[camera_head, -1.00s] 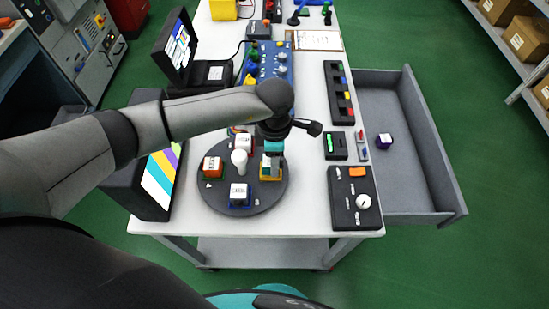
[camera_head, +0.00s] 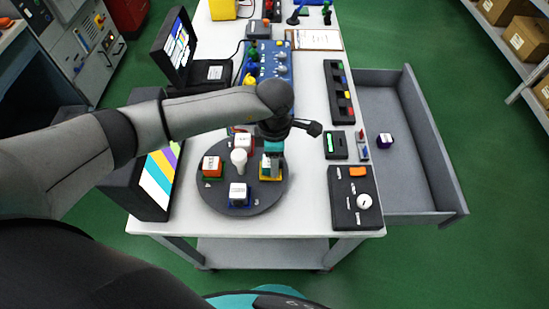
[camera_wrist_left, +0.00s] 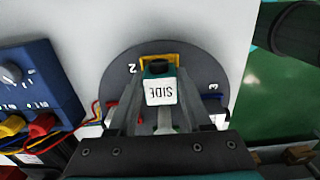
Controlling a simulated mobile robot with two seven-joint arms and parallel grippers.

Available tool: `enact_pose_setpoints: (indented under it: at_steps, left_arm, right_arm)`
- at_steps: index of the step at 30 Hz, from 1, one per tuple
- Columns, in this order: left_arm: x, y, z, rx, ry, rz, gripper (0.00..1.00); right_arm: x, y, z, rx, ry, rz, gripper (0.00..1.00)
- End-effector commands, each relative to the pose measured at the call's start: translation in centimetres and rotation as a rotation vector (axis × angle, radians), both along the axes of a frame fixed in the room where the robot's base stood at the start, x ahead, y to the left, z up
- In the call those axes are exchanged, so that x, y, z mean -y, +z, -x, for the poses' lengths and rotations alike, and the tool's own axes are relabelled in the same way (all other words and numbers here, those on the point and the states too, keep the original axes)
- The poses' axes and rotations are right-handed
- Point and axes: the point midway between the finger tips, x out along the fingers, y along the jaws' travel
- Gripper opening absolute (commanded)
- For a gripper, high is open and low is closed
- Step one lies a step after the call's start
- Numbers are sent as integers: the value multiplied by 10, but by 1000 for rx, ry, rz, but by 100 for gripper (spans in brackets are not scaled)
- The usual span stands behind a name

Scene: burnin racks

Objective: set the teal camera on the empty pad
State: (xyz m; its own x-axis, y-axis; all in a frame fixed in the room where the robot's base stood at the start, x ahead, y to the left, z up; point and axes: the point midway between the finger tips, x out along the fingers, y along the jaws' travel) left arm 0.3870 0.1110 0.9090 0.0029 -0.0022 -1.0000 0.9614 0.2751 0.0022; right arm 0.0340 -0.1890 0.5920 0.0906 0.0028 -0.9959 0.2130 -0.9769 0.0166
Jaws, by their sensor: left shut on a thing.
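The teal camera (camera_wrist_left: 161,90) shows in the left wrist view as a small block with a white face marked SIDE, a dark round part and a little teal. My left gripper (camera_head: 271,156) is shut on it, with a finger on each side. It is at the yellow-framed pad (camera_wrist_left: 145,60) marked 2 on the dark round plate (camera_head: 225,207). The yellow frame also shows in the head view (camera_head: 271,178). I cannot tell whether the camera rests on the pad or hangs just above it. My right gripper is out of view.
The plate also carries an orange-red block (camera_head: 212,166), a white block on blue (camera_head: 238,192), another white-topped block (camera_head: 243,142) and a white central knob (camera_head: 239,157). A black tray (camera_head: 345,215) lies to the right, beside an open grey drawer (camera_head: 420,150). A laptop (camera_head: 205,75) stands behind.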

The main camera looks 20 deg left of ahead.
Motion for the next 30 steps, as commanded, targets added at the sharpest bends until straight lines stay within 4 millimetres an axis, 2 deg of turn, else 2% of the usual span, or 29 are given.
enact_pose_setpoints:
  at_steps: [14,15,24,30]
  left_arm:
    - [0,-10,0,1,1,0,0]
    - [0,-10,0,1,1,0,51]
    - [0,-9,0,0,1,0,84]
    - [0,-9,0,0,1,-1,84]
  right_arm:
    - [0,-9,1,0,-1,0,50]
    - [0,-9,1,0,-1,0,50]
    - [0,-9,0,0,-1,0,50]
    - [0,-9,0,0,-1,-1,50]
